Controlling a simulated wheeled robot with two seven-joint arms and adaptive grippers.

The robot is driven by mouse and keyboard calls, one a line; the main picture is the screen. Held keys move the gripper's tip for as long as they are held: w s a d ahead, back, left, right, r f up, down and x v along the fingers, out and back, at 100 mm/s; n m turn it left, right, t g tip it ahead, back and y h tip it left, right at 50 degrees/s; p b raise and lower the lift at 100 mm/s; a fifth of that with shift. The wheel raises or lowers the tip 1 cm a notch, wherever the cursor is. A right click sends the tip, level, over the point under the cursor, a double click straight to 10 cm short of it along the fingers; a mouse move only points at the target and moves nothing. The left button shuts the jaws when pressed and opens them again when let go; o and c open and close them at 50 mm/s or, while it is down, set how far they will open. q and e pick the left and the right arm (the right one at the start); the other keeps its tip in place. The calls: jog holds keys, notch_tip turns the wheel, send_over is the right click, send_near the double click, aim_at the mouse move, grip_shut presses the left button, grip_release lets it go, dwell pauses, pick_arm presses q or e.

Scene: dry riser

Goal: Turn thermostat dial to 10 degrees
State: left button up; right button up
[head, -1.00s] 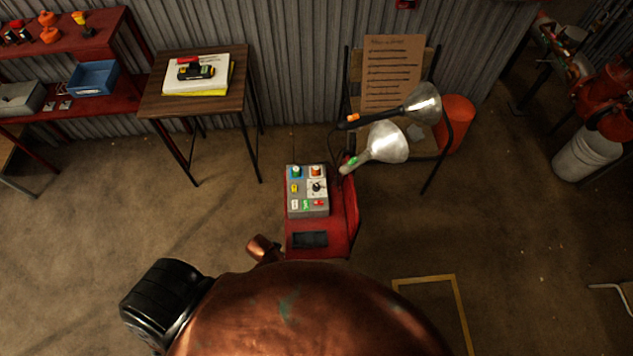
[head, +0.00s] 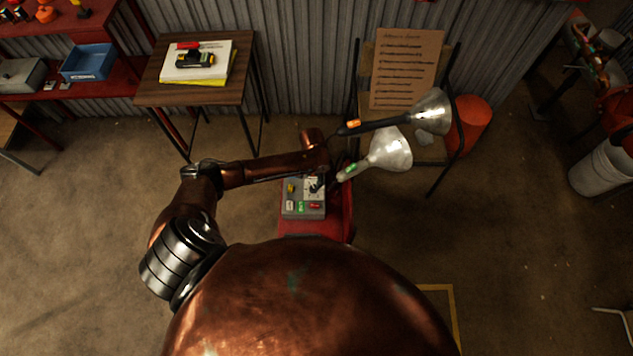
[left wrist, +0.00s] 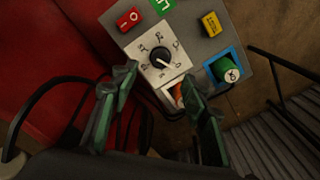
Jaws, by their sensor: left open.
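The thermostat dial (left wrist: 160,58) is a black knob with a white pointer on a white numbered plate, on a grey control box (head: 303,207). In the left wrist view its pointer aims to the lower right; the numbers are too small to read surely. My left gripper (left wrist: 159,84) is open and empty, its green-grey fingers apart just below the dial in that view, not closed around it. In the head view my left arm reaches over the box and hides its back part. My right gripper is in neither view.
A red stand (head: 340,225) bears the box.

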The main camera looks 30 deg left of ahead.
aim_at(313, 187)
pick_arm(q)
notch_tip(313, 187, down, 6)
jog(key=shift+a+f+b, duration=0.1)
jog(key=shift+f+b, duration=0.15)
jog(key=shift+b, duration=0.8)
jog(key=shift+f, duration=0.3)
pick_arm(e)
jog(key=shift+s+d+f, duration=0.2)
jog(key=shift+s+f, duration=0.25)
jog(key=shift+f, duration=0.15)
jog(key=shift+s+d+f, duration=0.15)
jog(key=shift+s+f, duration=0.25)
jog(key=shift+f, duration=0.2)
pick_arm(q)
jog(key=c, duration=0.6)
grip_shut()
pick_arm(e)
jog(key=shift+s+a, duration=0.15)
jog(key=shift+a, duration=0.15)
